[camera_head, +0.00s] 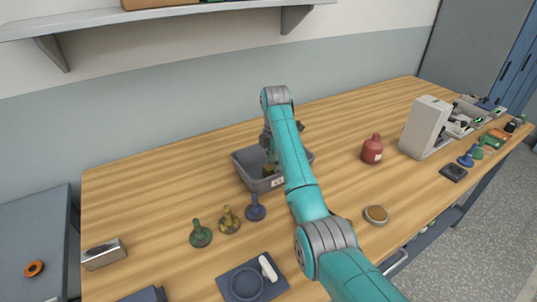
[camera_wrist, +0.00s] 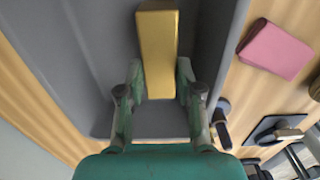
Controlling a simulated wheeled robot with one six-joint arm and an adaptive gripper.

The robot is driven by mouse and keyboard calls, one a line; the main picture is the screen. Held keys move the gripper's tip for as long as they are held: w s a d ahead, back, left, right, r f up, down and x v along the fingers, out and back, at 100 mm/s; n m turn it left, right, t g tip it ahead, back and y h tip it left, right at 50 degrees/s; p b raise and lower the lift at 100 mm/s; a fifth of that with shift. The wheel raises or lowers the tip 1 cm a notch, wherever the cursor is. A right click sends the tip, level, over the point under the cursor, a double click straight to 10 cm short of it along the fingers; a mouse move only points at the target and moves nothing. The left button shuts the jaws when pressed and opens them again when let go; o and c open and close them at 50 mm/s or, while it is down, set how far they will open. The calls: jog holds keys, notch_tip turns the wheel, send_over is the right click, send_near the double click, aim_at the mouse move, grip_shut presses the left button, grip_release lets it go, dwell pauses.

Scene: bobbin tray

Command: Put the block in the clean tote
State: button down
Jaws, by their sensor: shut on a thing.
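The yellow-gold block (camera_wrist: 158,45) is between the two fingers of my gripper (camera_wrist: 160,78) in the wrist view. My gripper is shut on it. In the head view the block (camera_head: 268,169) shows as a small dark gold shape below my gripper (camera_head: 270,158), within the outline of the grey tote (camera_head: 247,182). The tote's grey floor and wall (camera_wrist: 85,70) surround the block in the wrist view. I cannot tell whether the block touches the tote floor. My arm hides part of the tote's right side in the head view.
Green, olive and blue knobbed pieces (camera_head: 255,208) stand in front of the tote. A red bottle (camera_head: 372,150) stands to its right, with a white machine (camera_head: 425,127) farther right. A pink flat-sided thing (camera_wrist: 275,50) lies outside the tote. The table's left part is mostly clear.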

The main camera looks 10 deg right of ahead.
jog(key=shift+d+f, duration=0.1)
jog(key=shift+f, duration=0.1)
jog(key=c, duration=0.8)
grip_release()
jog(key=shift+f, duration=0.15)
jog(key=shift+o, duration=0.2)
